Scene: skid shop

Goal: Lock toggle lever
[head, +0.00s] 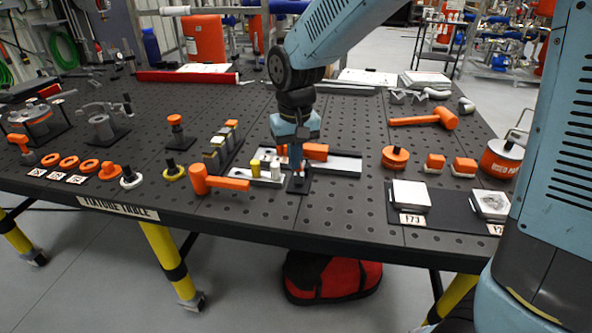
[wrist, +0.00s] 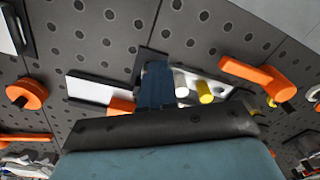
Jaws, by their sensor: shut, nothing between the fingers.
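My gripper (head: 297,164) points down, shut and empty, over a small dark base plate (head: 298,186) near the front middle of the perforated table. In the wrist view, its blue fingers (wrist: 155,84) hide most of what stands on that plate, whose dark corner (wrist: 151,55) shows beyond them. I cannot make out a lever there or tell whether the fingers touch anything. A toggle-clamp-like metal fixture (head: 106,124) with a dark upright handle stands at the left of the table, well away from my gripper. I cannot tell its lever's lock state.
A pale rail (head: 345,163) with an orange block (head: 316,152) lies just behind my gripper. White and yellow cylinders (wrist: 205,92) stand close beside the fingers. An orange mallet (head: 217,182) lies to the left. The table (head: 350,205) is bare just right of the base plate.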

